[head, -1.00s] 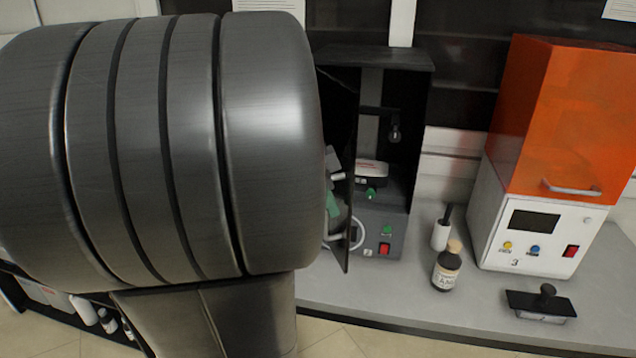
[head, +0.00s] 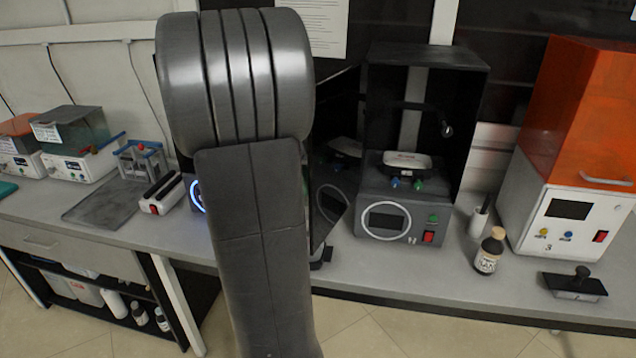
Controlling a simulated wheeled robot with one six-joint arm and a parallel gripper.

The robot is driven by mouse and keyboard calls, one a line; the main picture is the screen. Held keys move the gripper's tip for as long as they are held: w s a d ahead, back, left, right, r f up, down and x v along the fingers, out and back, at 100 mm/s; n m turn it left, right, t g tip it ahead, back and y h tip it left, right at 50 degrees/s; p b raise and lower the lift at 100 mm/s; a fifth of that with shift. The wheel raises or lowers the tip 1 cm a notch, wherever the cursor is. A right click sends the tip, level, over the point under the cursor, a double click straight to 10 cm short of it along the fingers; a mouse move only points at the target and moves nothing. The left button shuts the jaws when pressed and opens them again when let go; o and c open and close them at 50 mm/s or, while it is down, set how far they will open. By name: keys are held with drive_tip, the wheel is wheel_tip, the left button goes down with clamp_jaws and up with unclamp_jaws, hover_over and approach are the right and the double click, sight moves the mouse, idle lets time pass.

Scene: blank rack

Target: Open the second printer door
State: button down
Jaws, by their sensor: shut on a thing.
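The second printer (head: 385,237) is a dark grey box with a round-framed screen, a red switch and a tall black hood (head: 478,110). Its front is open, and a white-topped tray or head shows inside. Its door (head: 332,190) is a dark glossy panel, swung out to the left and mirroring the printer's front. The door's left part is hidden behind my arm. My gripper is also hidden behind my arm, so its hold on the door cannot be seen.
The orange-hooded printer (head: 575,120) stands at right. A brown bottle (head: 488,252) and a black-handled tool (head: 575,285) are on the bench before it. At left are small white devices (head: 75,160) and a grey plate (head: 103,203). A blue ring glows beside my arm.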

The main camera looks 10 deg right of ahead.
drive_tip(key=shift+w+a, duration=0.75)
drive_tip(key=shift+a, duration=0.05)
drive_tip(key=shift+f, duration=0.1)
drive_tip(key=c, duration=1.5)
unclamp_jaws()
drive_tip(key=shift+s+a, duration=0.1)
drive_tip(key=shift+a, duration=0.1)
drive_tip(key=v, duration=1.4)
drive_tip(key=shift+d+p, duration=0.15)
drive_tip(key=shift+p, duration=0.2)
